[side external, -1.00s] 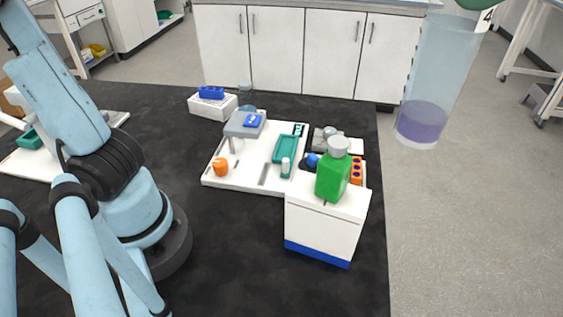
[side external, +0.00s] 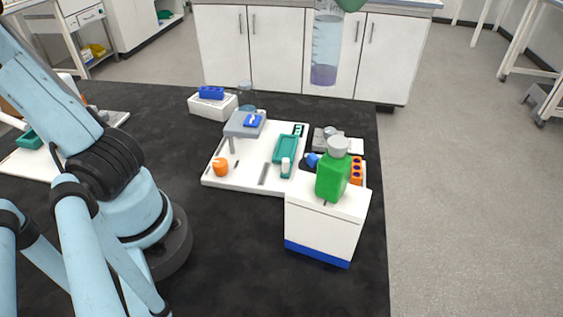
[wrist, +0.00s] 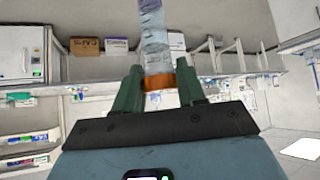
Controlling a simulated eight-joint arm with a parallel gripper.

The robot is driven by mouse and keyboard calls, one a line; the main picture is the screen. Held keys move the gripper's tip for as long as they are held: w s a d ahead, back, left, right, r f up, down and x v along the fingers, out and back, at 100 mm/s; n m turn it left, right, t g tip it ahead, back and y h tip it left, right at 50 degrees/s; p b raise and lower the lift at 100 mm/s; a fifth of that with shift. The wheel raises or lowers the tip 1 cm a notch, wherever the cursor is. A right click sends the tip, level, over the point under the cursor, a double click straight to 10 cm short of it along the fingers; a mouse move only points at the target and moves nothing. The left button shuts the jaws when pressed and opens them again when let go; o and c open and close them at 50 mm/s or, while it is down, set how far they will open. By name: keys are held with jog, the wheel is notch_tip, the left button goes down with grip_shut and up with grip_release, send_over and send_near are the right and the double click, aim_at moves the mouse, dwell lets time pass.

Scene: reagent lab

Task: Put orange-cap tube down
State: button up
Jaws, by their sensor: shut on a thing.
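The orange-cap tube is clear with purple liquid at its lower end (side external: 324,74). It hangs upright in the air at the top of the side external view, beyond the table and in front of the white cabinets. In the wrist view its orange cap (wrist: 160,82) sits between the two green fingers of my gripper (wrist: 158,88), which is shut on it. The clear tube body (wrist: 153,35) extends up the picture from the cap. In the side external view only a bit of a green finger (side external: 350,4) shows at the top edge; the cap is out of frame.
A white tray (side external: 219,181) on the black table holds a grey stand (side external: 243,124), a teal holder (side external: 286,148) and a small orange object (side external: 221,167). A green bottle (side external: 333,178) stands on a white box (side external: 318,232) at the right. The front middle of the table is bare.

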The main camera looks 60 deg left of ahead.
jog(key=s+a+r+n+g+y, duration=0.2)
jog(key=a+n+g+y, duration=0.35)
jog(key=a+n, duration=0.6)
jog(key=s+a+r+n+g+y, duration=0.2)
jog(key=a+r+n+g+y, duration=0.3)
jog(key=a+n, duration=0.7)
notch_tip(320, 180, down, 28)
jog(key=y, duration=0.1)
jog(key=s+x, duration=0.2)
jog(key=x, duration=1.4)
jog(key=shift+a+t, duration=0.15)
jog(key=shift+t, duration=0.2)
jog(key=shift+f+m, duration=0.2)
jog(key=shift+m, duration=0.05)
jog(key=o, duration=1)
jog(key=shift+s, duration=0.1)
jog(key=shift+r, duration=0.1)
